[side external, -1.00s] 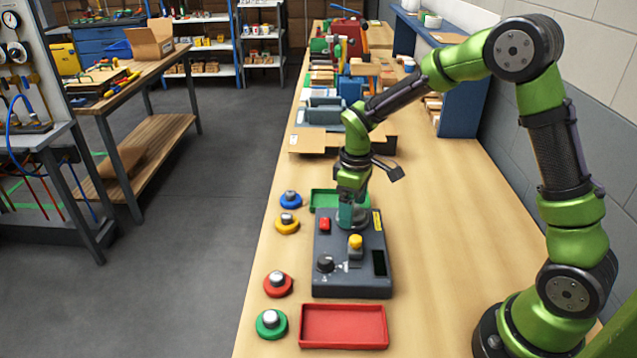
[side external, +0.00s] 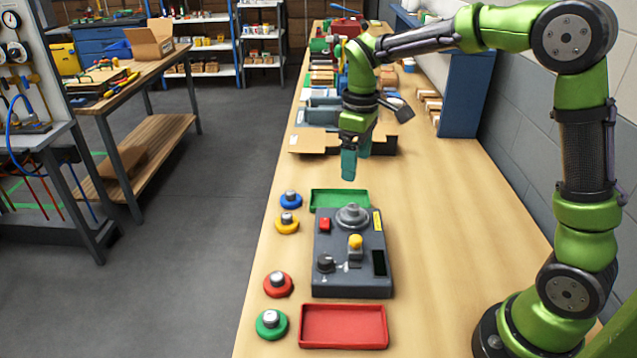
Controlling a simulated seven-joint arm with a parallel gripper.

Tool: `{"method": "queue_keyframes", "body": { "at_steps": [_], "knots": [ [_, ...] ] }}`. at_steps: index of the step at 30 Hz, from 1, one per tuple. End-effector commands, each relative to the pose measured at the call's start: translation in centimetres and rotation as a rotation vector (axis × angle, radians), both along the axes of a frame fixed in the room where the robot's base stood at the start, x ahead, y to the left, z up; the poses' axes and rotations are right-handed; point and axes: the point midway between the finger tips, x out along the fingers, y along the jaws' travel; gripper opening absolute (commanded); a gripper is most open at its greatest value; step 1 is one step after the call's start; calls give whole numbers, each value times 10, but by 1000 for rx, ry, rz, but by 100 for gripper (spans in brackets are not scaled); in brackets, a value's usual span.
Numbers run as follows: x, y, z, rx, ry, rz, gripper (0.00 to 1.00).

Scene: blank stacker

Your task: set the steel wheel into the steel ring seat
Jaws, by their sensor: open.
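A grey steel wheel (side external: 352,211) with a raised hub sits at the back of the dark grey box (side external: 330,275). It lies flat, as far as this view shows. The steel ring seat cannot be told apart from the wheel; a grey rim (side external: 340,223) shows around its base. My gripper (side external: 356,168) is open and empty, above and slightly behind the wheel, clear of it.
The box also carries a red button (side external: 324,224), a yellow knob (side external: 355,242) and a black knob (side external: 326,263). Blue (side external: 290,200), yellow (side external: 287,224), red (side external: 278,285) and green (side external: 271,325) discs stand left. A green tray (side external: 322,199) and red tray (side external: 343,327) flank the box. The bench at right is clear.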

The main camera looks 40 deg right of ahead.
Motion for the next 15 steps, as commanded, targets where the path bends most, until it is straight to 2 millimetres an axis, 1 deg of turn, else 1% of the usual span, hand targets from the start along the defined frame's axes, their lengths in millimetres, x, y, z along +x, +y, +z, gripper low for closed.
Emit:
{"method": "queue_keyframes", "body": {
  "at_steps": [2,5,8,10,12,15],
  "knots": [
    [-3,1,7,3,-9,-8,86],
    [-14,5,20,15,-50,-51,86],
    [-38,12,39,44,-128,-135,86],
    [-60,18,51,77,-194,-216,86],
    [-83,24,61,119,-262,-302,86],
    [-114,31,68,189,-353,-423,86]
  ]
}}
